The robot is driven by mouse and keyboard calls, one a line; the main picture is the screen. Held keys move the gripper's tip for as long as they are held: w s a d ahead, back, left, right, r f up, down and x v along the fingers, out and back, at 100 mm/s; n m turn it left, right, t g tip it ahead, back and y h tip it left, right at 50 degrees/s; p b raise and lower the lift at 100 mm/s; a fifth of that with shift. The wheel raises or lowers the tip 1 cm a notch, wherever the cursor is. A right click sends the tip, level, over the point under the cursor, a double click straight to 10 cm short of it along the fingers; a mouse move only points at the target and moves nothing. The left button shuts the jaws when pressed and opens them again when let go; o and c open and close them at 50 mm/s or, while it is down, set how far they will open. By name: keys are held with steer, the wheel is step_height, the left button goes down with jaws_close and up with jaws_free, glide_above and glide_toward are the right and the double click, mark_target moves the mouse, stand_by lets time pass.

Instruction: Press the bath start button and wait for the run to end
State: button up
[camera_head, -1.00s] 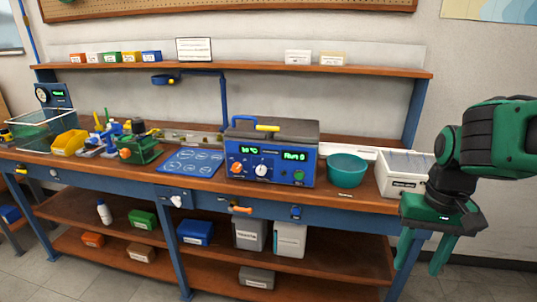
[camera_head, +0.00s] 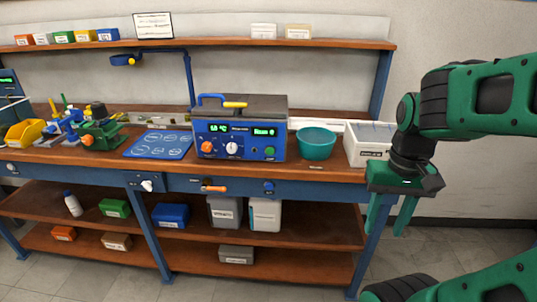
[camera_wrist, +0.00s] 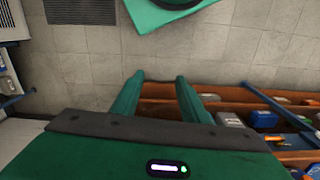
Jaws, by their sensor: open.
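The blue bath (camera_head: 240,132) stands on the bench with its grey lid down and a yellow handle on top. Its front has two lit green displays, an orange knob, a white knob and a round green button (camera_head: 269,152) at the right. The display text is too small to read surely. My gripper (camera_head: 392,228) is open and empty, pointing down, right of the bench's right end and well apart from the bath. In the wrist view my gripper's two fingers (camera_wrist: 160,92) are spread with nothing between them.
A teal bowl (camera_head: 316,144) and a white box (camera_head: 366,150) stand right of the bath. A blue mat (camera_head: 160,145) and a green vise (camera_head: 100,134) lie to its left. Floor (camera_head: 330,290) in front is clear.

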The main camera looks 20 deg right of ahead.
jaws_close()
stand_by(1.5)
